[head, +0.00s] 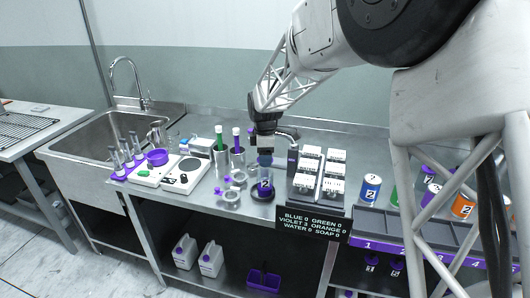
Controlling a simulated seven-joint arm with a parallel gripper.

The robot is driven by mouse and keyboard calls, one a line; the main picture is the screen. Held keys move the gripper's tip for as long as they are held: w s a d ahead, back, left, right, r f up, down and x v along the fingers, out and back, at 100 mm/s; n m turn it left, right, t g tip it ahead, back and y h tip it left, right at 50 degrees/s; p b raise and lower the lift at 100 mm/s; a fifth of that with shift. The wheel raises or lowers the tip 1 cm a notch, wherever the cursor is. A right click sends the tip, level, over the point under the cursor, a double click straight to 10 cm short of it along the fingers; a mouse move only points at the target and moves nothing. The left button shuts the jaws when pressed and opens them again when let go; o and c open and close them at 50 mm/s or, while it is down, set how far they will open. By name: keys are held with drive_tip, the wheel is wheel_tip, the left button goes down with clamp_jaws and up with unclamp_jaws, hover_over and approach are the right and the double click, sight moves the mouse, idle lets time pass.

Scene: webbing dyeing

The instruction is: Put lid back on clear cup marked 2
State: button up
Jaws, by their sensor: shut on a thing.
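The clear cup marked 2 (265,187) stands upright on a round black base near the front edge of the steel counter. Its side carries a dark "2" label, and its contents look blue-violet. My gripper (265,153) is directly above the cup, pointing down, and is shut on a small dark bluish lid (265,161). The lid is over the cup's mouth. At this size I cannot tell whether it touches the rim. The fingertips are small and partly dark against the counter.
Right of the cup is a rack of white-labelled boxes (310,170). A text display (311,224) hangs at the front. Numbered cans (370,188) stand farther right.

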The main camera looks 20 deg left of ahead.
drive_tip(key=shift+f, duration=2)
drive_tip(key=shift+f, duration=0.2)
idle(1.3)
drive_tip(key=o, duration=1.2)
drive_tip(key=shift+o, duration=0.2)
drive_tip(key=shift+r, duration=0.15)
drive_tip(key=shift+r, duration=3.35)
clamp_jaws()
